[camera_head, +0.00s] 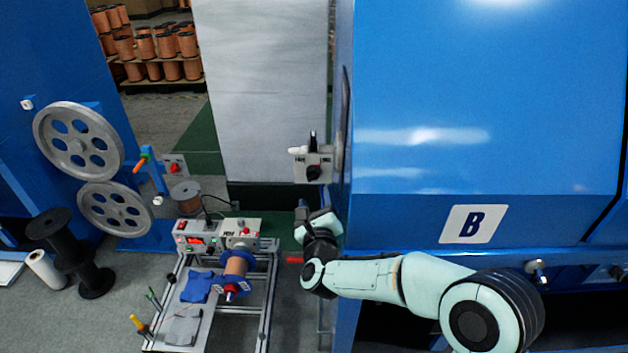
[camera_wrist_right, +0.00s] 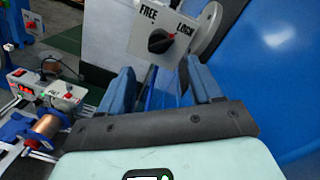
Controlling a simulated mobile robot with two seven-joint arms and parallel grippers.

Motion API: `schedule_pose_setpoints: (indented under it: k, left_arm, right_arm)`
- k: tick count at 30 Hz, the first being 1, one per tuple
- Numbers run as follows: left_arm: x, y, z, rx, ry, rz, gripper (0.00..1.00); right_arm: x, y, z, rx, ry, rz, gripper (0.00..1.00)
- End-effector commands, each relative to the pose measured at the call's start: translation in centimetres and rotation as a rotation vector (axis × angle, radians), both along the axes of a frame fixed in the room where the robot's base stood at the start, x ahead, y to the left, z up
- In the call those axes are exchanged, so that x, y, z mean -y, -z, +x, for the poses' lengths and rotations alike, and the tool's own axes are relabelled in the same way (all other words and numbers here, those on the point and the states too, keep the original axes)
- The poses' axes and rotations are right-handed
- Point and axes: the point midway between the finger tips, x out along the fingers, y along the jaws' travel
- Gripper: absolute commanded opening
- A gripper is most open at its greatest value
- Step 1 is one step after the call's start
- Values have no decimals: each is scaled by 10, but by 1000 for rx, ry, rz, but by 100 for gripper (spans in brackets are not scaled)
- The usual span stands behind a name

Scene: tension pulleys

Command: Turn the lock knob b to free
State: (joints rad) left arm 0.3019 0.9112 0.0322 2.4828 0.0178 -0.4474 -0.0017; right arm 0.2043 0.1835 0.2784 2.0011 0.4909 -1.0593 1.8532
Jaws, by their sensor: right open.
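The lock knob b is a round black knob (camera_wrist_right: 160,41) on a pale plate (camera_wrist_right: 140,32) marked FREE on the left and LOCK on the right in the right wrist view. My right gripper (camera_head: 303,207) is just below the plate. In the wrist view its two blue fingers (camera_wrist_right: 161,80) are spread and empty, with the knob ahead of them and apart. My left gripper is not in view.
A metal-framed winding bench (camera_head: 265,290) with a copper spool (camera_head: 236,267) stands at lower left. Grey pulley wheels (camera_head: 78,143) are farther left. A grey panel (camera_head: 262,90) stands behind the knob.

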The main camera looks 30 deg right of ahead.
Motion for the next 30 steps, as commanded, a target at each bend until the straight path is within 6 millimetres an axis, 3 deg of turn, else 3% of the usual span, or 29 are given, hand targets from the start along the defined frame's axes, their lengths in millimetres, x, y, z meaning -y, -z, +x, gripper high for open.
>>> schedule_pose_setpoints:
  k: [6,12,26,29,30]
  left_arm:
    - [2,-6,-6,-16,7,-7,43]
    - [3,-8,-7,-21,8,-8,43]
    - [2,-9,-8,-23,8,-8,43]
    - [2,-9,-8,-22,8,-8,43]
    - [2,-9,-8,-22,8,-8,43]
  right_arm:
    - [23,1,42,-2,2,0,64]
    - [35,1,67,-3,0,-2,64]
    - [41,1,78,-4,-1,-3,64]
    - [41,1,78,-4,-2,-2,38]
    - [40,2,78,-4,-2,-2,25]
